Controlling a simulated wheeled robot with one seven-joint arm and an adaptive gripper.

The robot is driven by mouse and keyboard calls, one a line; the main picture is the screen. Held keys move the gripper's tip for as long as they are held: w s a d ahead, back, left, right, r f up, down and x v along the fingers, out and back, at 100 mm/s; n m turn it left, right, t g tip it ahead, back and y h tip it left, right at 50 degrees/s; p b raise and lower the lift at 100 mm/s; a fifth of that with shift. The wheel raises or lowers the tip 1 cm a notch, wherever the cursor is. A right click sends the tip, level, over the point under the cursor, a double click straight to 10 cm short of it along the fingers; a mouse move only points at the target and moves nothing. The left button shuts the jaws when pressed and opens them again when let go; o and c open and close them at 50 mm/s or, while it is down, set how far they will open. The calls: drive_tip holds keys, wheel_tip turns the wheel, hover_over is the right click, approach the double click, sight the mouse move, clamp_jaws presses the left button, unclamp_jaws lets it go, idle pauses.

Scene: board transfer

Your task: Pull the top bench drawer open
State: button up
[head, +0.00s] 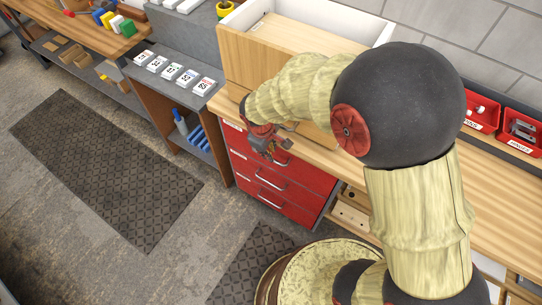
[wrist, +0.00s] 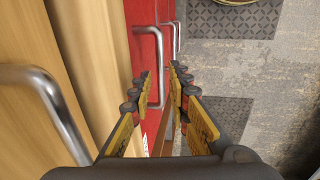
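The red drawer unit (head: 303,176) sits under the wooden bench top, with its drawers stacked and each carrying a silver bar handle. The top drawer's front (wrist: 118,45) appears closed, though my gripper partly covers it in the head view. Its handle (wrist: 160,55) shows in the wrist view, its bar in line with the gap between my fingers. My gripper (wrist: 160,82) is open and empty, close to that handle. In the head view my gripper (head: 270,150) is at the bench's front edge. I cannot tell whether the fingers straddle the bar in depth.
A wooden box (head: 250,62) with an open white interior stands on the bench behind my arm. Another silver handle (wrist: 45,85) on wood is left of my fingers. Dark mats (head: 105,165) lie on the floor. The floor before the drawers looks clear.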

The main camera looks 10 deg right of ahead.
drive_tip(key=f, duration=0.1)
drive_tip(key=f+b, duration=0.1)
drive_tip(key=f, duration=0.2)
drive_tip(key=shift+w+d+f, duration=0.25)
drive_tip(key=shift+w+f, duration=0.15)
drive_tip(key=shift+c, duration=0.4)
clamp_jaws()
